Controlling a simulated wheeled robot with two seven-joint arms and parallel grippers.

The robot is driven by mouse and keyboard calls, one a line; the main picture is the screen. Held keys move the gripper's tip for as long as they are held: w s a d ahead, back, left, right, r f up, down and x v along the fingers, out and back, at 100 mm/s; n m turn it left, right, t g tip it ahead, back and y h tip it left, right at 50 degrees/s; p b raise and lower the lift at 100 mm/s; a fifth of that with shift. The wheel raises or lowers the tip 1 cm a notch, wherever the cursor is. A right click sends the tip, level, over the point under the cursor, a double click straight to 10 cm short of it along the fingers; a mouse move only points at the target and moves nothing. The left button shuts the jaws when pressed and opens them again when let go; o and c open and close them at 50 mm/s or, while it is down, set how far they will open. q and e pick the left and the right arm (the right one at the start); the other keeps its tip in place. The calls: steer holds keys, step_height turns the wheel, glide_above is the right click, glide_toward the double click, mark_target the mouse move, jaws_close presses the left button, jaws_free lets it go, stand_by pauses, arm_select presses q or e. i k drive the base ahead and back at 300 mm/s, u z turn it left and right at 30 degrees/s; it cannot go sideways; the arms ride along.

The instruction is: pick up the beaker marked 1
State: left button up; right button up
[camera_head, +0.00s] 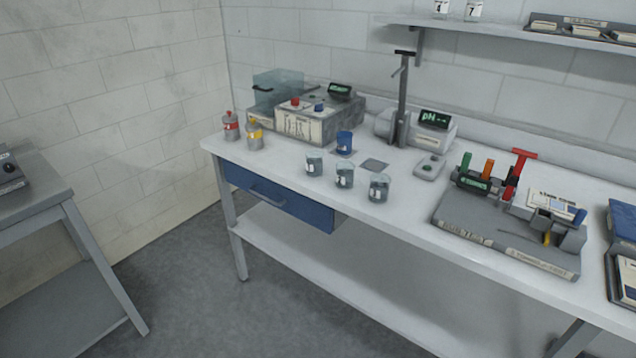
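Three clear glass beakers stand upright in a slanting row near the front edge of the white bench: a left beaker (314,164), a middle beaker (345,175) and a right beaker (379,187). Each seems to hold some liquid and has a small white label. The marks are too small to read, so I cannot tell which is marked 1. A blue cup (345,142) with a small pale mark stands just behind them on a dark square pad. Neither of my grippers shows in the head view.
On the bench (400,224) stand two bottles (254,135), a grey washer unit (304,123), a pH meter (434,127) with a stand, and a grey tool station (509,237). Labelled containers (473,11) sit on the wall shelf. A side table (40,200) is at left; floor between is clear.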

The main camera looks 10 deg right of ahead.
mark_target(314, 163)
steer(key=z, duration=0.35)
steer(key=i, duration=1.45)
steer(key=u, duration=0.95)
